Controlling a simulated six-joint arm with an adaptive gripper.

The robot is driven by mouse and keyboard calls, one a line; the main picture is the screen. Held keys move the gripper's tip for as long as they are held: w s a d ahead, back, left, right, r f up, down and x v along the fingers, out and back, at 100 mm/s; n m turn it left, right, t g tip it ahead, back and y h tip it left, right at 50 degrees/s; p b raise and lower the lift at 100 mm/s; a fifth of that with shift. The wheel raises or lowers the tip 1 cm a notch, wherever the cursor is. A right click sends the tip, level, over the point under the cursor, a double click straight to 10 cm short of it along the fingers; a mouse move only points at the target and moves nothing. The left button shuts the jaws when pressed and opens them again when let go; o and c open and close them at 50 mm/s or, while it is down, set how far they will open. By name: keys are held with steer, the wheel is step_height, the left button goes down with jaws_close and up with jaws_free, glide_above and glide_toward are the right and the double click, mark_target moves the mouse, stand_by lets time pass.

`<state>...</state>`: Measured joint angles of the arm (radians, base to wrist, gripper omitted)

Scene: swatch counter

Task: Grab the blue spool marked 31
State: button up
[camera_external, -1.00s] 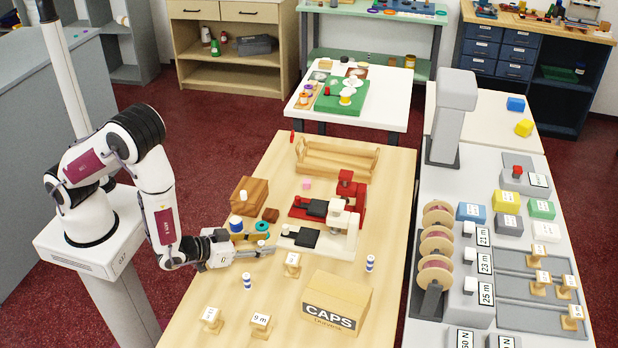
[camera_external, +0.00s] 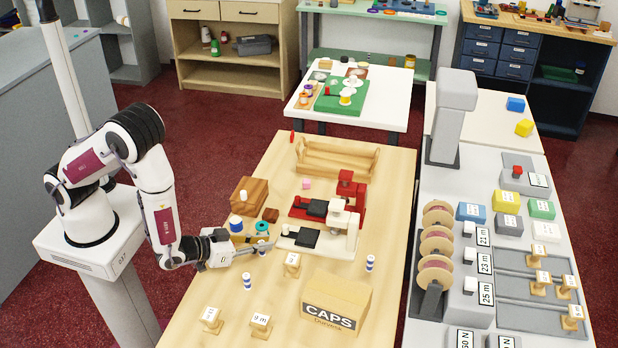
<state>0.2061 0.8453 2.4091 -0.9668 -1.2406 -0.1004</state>
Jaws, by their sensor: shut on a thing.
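My gripper (camera_external: 264,246) is over the left-middle part of the wooden table, shut on a small blue-and-white spool (camera_external: 262,249). The fingers partly hide this spool, and I cannot read a mark on it. Similar blue-and-white striped spools stand upright on the table, one in front of my gripper (camera_external: 247,281) and one at the right (camera_external: 370,263). Their marks are too small to read. A larger blue spool with a pale top (camera_external: 236,223) stands behind my gripper to the left, by a teal ring-like piece (camera_external: 262,228).
A CAPS box (camera_external: 336,305) stands at the front right of the table. Wooden pieces (camera_external: 260,325) with labelled tops stand near the front. Red (camera_external: 350,190) and white (camera_external: 343,225) devices stand behind, right of my gripper. A wooden rack (camera_external: 336,160) is at the back.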

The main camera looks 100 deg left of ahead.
steer(key=shift+r, duration=0.15)
steer(key=shift+r, duration=4.8)
